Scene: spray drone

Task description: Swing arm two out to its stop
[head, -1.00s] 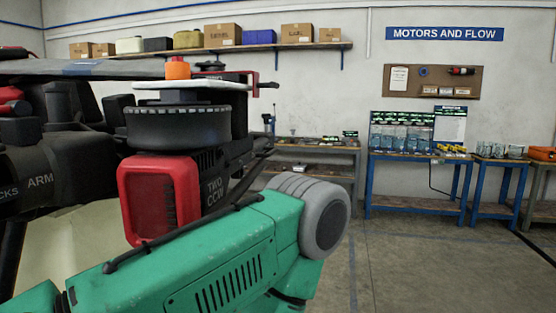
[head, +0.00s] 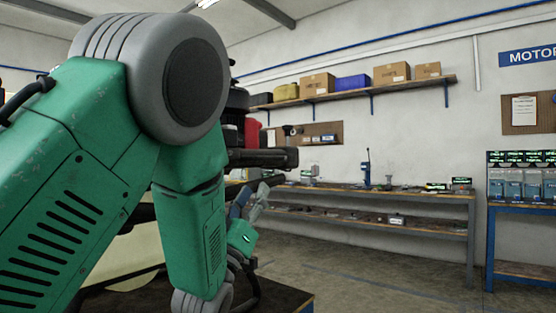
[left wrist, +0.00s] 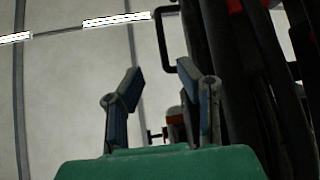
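The drone shows in the head view as a dark arm end (head: 264,157) with black and red motor parts (head: 252,131) above it. My green left arm hides most of the drone, and no arm label can be read now. My left gripper (head: 251,202) is below the dark arm end, its grey fingers pointing up. In the left wrist view the two fingers of the left gripper (left wrist: 161,88) stand apart with nothing between them. Dark tubes (left wrist: 230,80) run close by on the right there; I cannot tell which drone arm they belong to. My right gripper is out of view.
A workbench (head: 400,192) with small parts stands along the back wall. A shelf (head: 345,93) with boxes hangs above it. A blue-framed bench (head: 520,207) is at the right. The floor (head: 400,275) between is clear. A dark table edge (head: 290,301) is at the bottom.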

